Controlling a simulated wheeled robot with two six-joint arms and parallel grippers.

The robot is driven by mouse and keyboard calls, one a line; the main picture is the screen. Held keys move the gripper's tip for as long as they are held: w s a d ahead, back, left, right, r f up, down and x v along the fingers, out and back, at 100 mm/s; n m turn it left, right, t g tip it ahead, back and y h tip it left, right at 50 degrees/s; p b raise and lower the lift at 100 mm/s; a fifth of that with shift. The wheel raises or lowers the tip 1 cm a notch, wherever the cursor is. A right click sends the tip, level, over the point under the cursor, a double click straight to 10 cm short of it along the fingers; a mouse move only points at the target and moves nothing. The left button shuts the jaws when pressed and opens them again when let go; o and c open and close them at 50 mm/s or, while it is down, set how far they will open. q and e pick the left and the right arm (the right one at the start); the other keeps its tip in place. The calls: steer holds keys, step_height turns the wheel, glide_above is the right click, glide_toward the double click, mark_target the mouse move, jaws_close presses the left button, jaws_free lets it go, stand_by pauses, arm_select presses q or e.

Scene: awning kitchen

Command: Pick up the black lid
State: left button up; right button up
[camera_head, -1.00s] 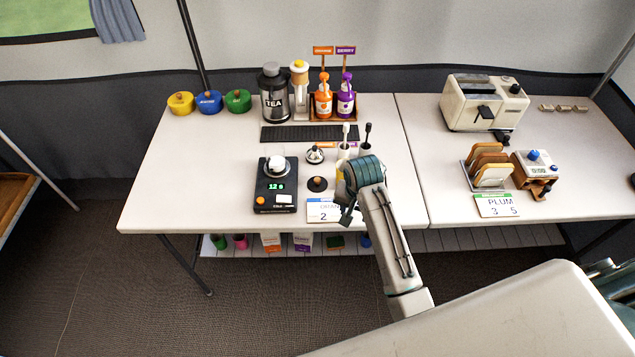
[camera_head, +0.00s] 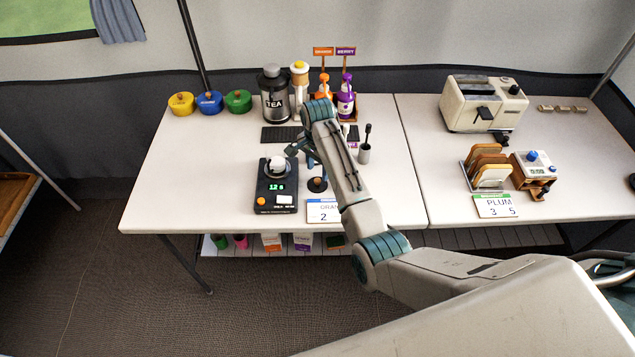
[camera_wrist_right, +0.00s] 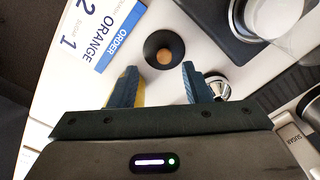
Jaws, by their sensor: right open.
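The black lid (camera_head: 317,185) is a small dark disc with a wooden knob, lying on the table right of the black scale. In the right wrist view the lid (camera_wrist_right: 155,42) shows just beyond the fingertips, roughly in line with the gap between them. My right gripper (camera_head: 303,157) is open and empty, above the table behind the lid. Its two blue fingers (camera_wrist_right: 159,70) stand apart in the right wrist view, not touching the lid. My left gripper is not in view.
The black scale (camera_head: 275,196) carries a white cup-like item (camera_head: 276,164). An order card (camera_head: 323,211) lies in front of the lid. A small silver item (camera_wrist_right: 218,87) is beside the right finger in the wrist view.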

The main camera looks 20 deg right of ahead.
mark_target(317, 180)
steer(key=shift+w+f+p, duration=0.15)
steer(key=shift+f+p, duration=0.25)
steer(key=shift+f, duration=0.95)
steer(key=shift+w+f+p, duration=0.15)
steer(key=shift+f+p, duration=0.2)
steer(key=shift+f, duration=0.95)
jaws_close()
